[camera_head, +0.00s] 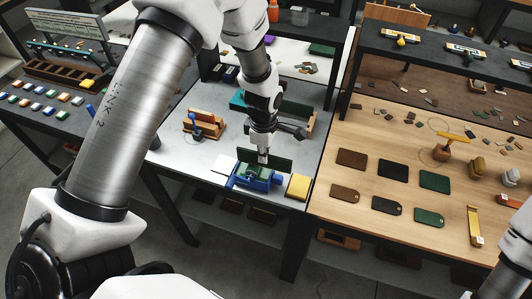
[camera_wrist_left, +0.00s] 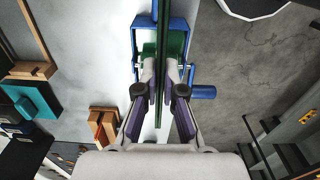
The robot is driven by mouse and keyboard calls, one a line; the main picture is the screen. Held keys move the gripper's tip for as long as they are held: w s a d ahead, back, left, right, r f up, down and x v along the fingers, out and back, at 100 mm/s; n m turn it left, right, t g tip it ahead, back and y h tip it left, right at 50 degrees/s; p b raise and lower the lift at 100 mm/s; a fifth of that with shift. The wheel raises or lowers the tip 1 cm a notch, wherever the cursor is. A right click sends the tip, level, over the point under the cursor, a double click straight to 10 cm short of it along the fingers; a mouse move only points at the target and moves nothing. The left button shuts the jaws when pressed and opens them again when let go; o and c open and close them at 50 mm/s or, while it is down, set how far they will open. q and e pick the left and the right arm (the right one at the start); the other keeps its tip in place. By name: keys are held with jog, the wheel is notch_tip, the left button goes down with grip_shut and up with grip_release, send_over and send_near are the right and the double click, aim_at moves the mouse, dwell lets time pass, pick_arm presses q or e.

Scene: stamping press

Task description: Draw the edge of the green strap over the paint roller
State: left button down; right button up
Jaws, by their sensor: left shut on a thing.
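The paint roller is a blue frame (camera_head: 253,178) on the grey table in the head view. In the left wrist view its blue frame (camera_wrist_left: 139,28) shows at the top, with a green roller (camera_wrist_left: 177,46) inside and a blue knob (camera_wrist_left: 203,92) at the right. The dark green strap (camera_head: 281,161) stands on edge above the roller. In the wrist view the strap (camera_wrist_left: 164,22) is a thin line running lengthwise over the roller. My left gripper (camera_head: 263,160) is shut on the strap, which also shows between its fingers (camera_wrist_left: 163,88). Whether the strap's edge touches the roller is unclear.
A wooden holder (camera_head: 203,126) stands behind left. Several leather tags lie on the wooden table (camera_head: 330,205) at right. The table's front edge is close to the roller.

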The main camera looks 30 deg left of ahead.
aim_at(242, 149)
pick_arm(q)
jog(key=shift+s+a, duration=0.1)
jog(key=shift+a, duration=0.7)
jog(key=shift+s+a, duration=0.15)
jog(key=shift+a, duration=0.65)
jog(key=shift+s+a+f+b, duration=0.1)
jog(key=shift+s+a+b, duration=0.05)
jog(key=shift+a, duration=0.5)
jog(key=shift+s+a+b, duration=0.1)
jog(key=shift+a+b, duration=0.05)
jog(key=shift+a, duration=0.45)
jog(key=shift+s+a, duration=0.1)
jog(key=shift+a, duration=0.15)
